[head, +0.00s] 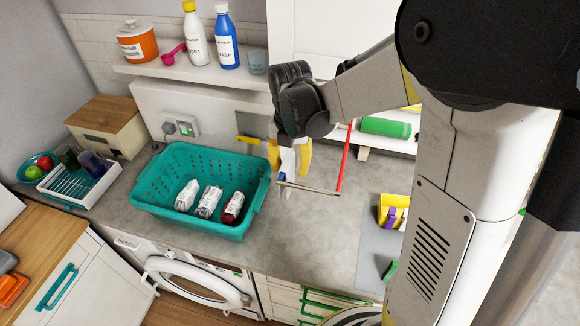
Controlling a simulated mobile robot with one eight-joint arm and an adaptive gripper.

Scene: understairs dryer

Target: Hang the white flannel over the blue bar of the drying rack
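My gripper (289,160) points down above the counter, its two yellow fingers spread apart. A small white cloth, apparently the white flannel (289,162), shows between the fingers, with a gap on its right side. The drying rack has a red bar (345,160) on the right and a grey front bar (312,189). A short piece of the blue bar (282,177) shows at the lower left of the cloth. The cloth seems to lie over this bar, but the gripper hides most of both. I cannot tell how evenly it hangs.
A teal basket (147,205) with several packets stands left of the rack. A shelf (190,72) with bottles runs behind. A yellow container (391,204) sits on a grey mat at right. The counter in front of the rack is clear.

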